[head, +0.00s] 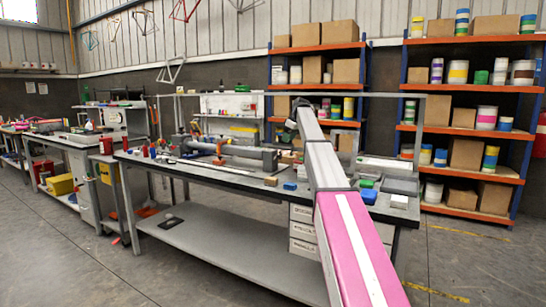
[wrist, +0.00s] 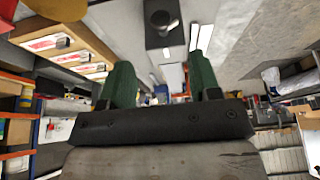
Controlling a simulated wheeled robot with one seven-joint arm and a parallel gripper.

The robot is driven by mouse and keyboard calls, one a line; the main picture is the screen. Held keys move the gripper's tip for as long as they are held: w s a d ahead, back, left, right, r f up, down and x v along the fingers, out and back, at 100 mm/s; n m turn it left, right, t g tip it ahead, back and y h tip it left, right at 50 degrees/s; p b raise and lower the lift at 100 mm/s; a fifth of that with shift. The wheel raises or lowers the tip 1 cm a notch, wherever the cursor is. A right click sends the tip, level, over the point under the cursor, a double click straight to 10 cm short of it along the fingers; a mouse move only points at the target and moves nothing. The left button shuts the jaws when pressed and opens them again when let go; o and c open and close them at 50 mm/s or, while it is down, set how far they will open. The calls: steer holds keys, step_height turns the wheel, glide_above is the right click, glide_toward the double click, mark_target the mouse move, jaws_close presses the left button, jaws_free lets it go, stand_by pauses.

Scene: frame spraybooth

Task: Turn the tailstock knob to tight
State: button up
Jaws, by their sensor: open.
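A long grey tubular fixture (head: 232,149) lies along the back of the workbench (head: 232,176). It has a red upright piece (head: 219,152) near its middle and a grey end block (head: 269,159) at its right end. I cannot make out which part is the tailstock knob, nor its setting. My arm reaches over the bench's right part, and its dark end is near the back. In the wrist view my gripper (wrist: 161,78) has two green fingers spread apart with nothing between them. A dark block with a round part (wrist: 160,22) shows beyond the fingers; I cannot tell what it is.
Small blue blocks (head: 290,186) and a grey bin (head: 400,186) lie on the bench's right part. White drawers (head: 303,232) hang under it. Orange-shelved racks (head: 468,130) with boxes and tins stand behind. The lower shelf (head: 225,250) is mostly bare, and floor is free in front.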

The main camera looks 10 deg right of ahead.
mark_target(281, 155)
steer(key=x, duration=1.1)
steer(key=shift+s, duration=0.1)
steer(key=shift+r, duration=0.1)
steer(key=c, duration=0.9)
